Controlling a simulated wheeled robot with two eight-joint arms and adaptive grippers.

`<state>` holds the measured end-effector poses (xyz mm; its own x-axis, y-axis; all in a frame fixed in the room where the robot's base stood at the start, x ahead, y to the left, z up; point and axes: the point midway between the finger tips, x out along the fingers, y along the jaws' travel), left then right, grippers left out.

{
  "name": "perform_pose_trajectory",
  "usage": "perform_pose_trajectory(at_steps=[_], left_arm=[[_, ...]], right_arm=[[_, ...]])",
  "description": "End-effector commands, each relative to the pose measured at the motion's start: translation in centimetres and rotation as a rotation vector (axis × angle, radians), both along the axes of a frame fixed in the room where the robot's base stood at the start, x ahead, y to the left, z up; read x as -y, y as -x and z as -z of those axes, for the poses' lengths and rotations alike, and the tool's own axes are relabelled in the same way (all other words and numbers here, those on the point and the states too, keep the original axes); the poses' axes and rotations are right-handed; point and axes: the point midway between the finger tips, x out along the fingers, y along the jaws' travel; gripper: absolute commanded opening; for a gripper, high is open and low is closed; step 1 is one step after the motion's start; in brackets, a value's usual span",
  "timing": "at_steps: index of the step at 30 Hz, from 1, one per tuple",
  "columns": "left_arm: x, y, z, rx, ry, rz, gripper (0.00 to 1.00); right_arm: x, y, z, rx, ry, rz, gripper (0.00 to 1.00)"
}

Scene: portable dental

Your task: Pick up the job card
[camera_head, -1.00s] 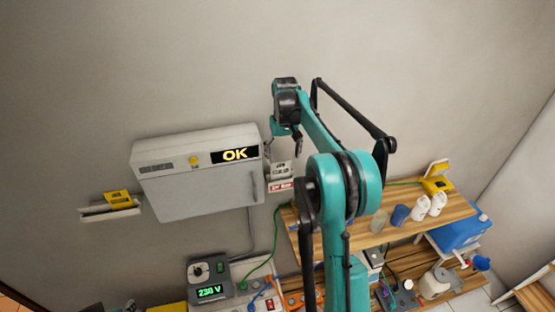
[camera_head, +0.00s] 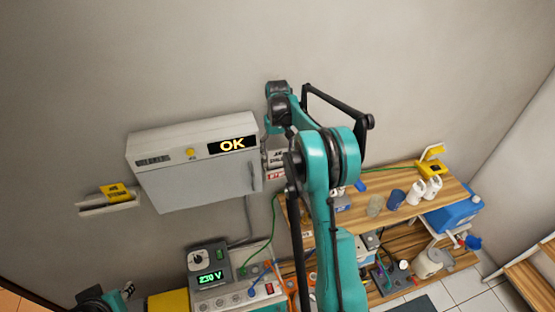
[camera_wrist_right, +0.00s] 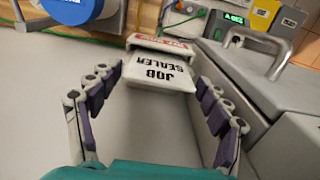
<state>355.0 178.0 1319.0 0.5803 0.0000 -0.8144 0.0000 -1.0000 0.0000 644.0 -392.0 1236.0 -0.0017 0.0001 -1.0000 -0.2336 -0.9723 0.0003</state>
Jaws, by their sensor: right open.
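The job card is a white card with black "JOB SEALER" lettering (camera_wrist_right: 162,76), upside down in the right wrist view. It sits in a small white holder with red print (camera_wrist_right: 158,43). In the head view the card (camera_head: 276,158) is just right of the grey wall cabinet, partly hidden by my right gripper. My right gripper (camera_wrist_right: 160,82) is open, its purple-padded fingers on either side of the card with gaps at both sides. My left gripper (camera_head: 127,290) shows only partly at the lower left of the head view; its jaw state is unclear.
The grey cabinet (camera_head: 200,180) with an "OK" display stands close to the right gripper. A yellow card (camera_head: 115,191) rests in a wall holder at left.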

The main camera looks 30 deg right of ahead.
Motion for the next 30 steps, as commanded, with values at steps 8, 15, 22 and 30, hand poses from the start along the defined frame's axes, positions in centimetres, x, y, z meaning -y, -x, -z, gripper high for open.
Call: perform_pose_trajectory(at_steps=[8, 15, 22, 30], left_arm=[[0.0, 0.0, -0.1, 0.000, 0.000, 0.000, 0.31], [0.0, 0.0, -0.1, 0.000, 0.000, 0.000, 0.31], [0.0, 0.0, -0.1, 0.000, 0.000, 0.000, 0.31], [0.0, 0.0, 0.1, 0.000, 0.000, 0.000, 0.31]], right_arm=[[0.0, 0.0, 1.1, 0.000, 0.000, 0.000, 0.78], [0.0, 0.0, 1.1, 0.000, 0.000, 0.000, 0.41], [0.0, 0.0, 1.1, 0.000, 0.000, 0.000, 0.41], [0.0, 0.0, -0.1, 0.000, 0.000, 0.000, 0.41]])
